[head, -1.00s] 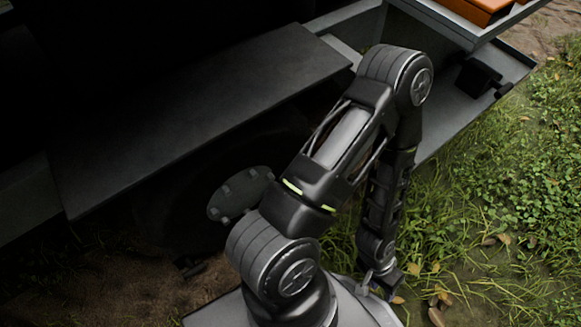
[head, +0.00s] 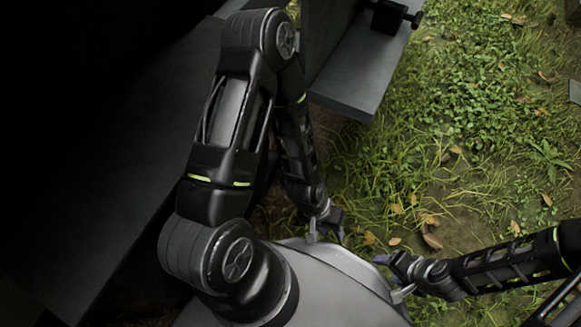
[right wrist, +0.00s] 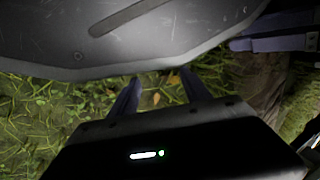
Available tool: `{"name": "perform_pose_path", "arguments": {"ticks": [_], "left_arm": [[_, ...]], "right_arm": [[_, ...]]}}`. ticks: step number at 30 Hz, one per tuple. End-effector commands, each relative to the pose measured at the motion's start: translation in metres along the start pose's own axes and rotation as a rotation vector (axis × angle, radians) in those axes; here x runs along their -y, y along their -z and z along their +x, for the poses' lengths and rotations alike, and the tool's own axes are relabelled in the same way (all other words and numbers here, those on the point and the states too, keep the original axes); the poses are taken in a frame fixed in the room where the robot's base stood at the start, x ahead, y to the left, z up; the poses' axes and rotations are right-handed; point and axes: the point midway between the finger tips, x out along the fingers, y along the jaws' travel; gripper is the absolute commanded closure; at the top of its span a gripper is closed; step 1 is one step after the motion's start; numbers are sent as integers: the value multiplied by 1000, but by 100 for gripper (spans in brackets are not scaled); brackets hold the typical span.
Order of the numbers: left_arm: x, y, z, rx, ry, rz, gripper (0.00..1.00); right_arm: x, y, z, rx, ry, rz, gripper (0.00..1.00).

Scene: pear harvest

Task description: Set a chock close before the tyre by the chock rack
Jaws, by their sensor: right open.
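A dark block with a knobbed handle (head: 390,16) sits on a grey shelf (head: 352,80) at the top; it looks like a chock on the rack, but I cannot be sure. The tyre is not discernible now, lost in shadow and behind my left arm. My left gripper (head: 337,225) hangs low over the grass below the shelf, and I cannot tell its opening. My right gripper (head: 381,259) is close to its right. In the right wrist view my right gripper (right wrist: 160,77) is open and empty above grass, with my left gripper's bluish fingers (right wrist: 275,34) at upper right.
The grey shelf's corner juts out over the grass beyond my left forearm. A dark vehicle side panel (head: 130,190) fills the left. Open grass with fallen leaves (head: 480,150) lies to the right. A grey slab edge (head: 575,91) shows at the far right.

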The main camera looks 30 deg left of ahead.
Motion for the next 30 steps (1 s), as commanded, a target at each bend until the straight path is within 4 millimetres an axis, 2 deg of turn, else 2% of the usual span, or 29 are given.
{"name": "perform_pose_path", "arguments": {"ticks": [1,5,8,9,12,15,18,22,30], "left_arm": [[7,11,12,10,8,-4,64],[38,46,41,67,63,-19,64],[76,80,59,120,156,-29,64],[95,95,63,139,206,-36,64],[140,131,62,169,343,-57,64],[176,160,53,180,472,-81,64],[200,180,41,180,569,-104,64],[214,192,31,177,630,-120,64],[215,193,29,176,636,-122,64]], "right_arm": [[-2,0,6,-1,0,0,39],[-6,1,18,-5,1,1,28],[-10,2,30,-8,2,2,20],[-11,3,34,-10,3,3,17],[-14,4,42,-13,4,3,9],[-16,5,48,-16,4,4,1],[-17,6,52,-17,5,4,0],[-18,6,53,-18,5,4,0],[-17,6,52,-18,5,4,0]]}}
